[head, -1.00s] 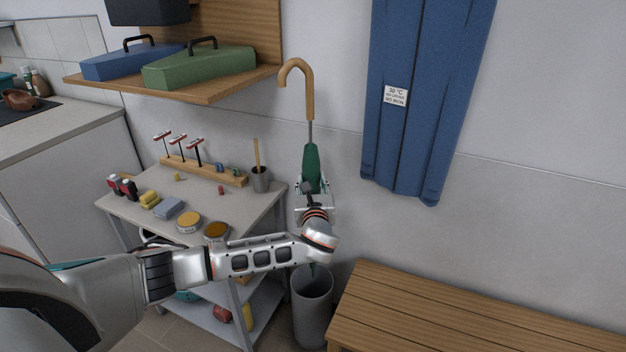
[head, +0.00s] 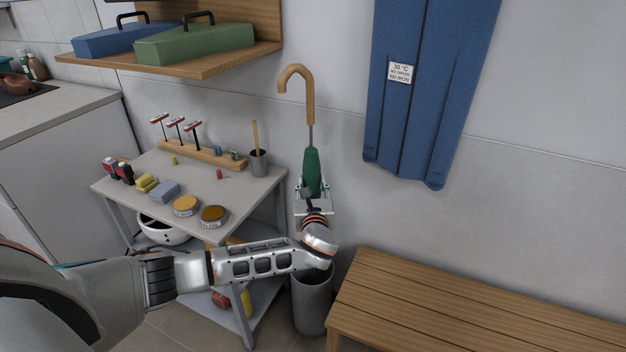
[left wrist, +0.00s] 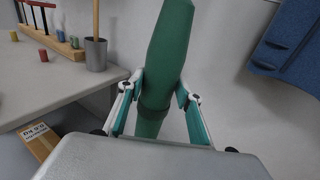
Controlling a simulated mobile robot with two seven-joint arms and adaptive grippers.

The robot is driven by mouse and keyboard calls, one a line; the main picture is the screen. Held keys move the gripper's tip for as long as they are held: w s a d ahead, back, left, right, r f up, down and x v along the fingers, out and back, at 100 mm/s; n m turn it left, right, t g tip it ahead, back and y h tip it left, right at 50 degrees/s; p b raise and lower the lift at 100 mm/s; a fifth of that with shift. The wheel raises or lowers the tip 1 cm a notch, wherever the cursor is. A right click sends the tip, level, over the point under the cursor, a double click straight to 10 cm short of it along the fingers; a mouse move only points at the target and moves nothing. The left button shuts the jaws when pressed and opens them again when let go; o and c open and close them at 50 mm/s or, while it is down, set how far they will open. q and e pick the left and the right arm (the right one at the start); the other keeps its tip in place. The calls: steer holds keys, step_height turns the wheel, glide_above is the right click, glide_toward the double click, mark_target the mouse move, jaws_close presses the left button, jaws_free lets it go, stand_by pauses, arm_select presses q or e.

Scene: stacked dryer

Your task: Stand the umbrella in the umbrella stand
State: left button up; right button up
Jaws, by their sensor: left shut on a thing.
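The green umbrella (head: 312,165) with a curved wooden handle (head: 297,85) is upright in the head view, handle up. My left gripper (head: 313,190) is shut on its folded green canopy. In the left wrist view the canopy (left wrist: 167,60) runs between the two fingers (left wrist: 160,105). The umbrella stand, a grey round bin (head: 312,305), is on the floor below my left gripper. My wrist hides part of its mouth and the umbrella's lower end, so I cannot tell whether the tip is inside. My right gripper is not in view.
A grey worktable (head: 240,200) with tins, sponges and a grey cup (head: 259,163) stands left of the bin. A wooden bench (head: 430,305) is close on its right. A blue garment (head: 425,100) hangs on the wall.

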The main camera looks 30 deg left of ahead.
arm_select(q)
step_height(320, 180, down, 2)
steer(key=shift+f+b, duration=0.1)
steer(key=shift+b, duration=0.3)
steer(key=shift+f+b, duration=1.4)
steer(key=shift+f, duration=1.85)
steer(key=shift+f+b, duration=0.95)
steer(key=shift+f, duration=1.15)
steer(key=shift+f+b, duration=0.4)
steer(key=shift+f, duration=0.9)
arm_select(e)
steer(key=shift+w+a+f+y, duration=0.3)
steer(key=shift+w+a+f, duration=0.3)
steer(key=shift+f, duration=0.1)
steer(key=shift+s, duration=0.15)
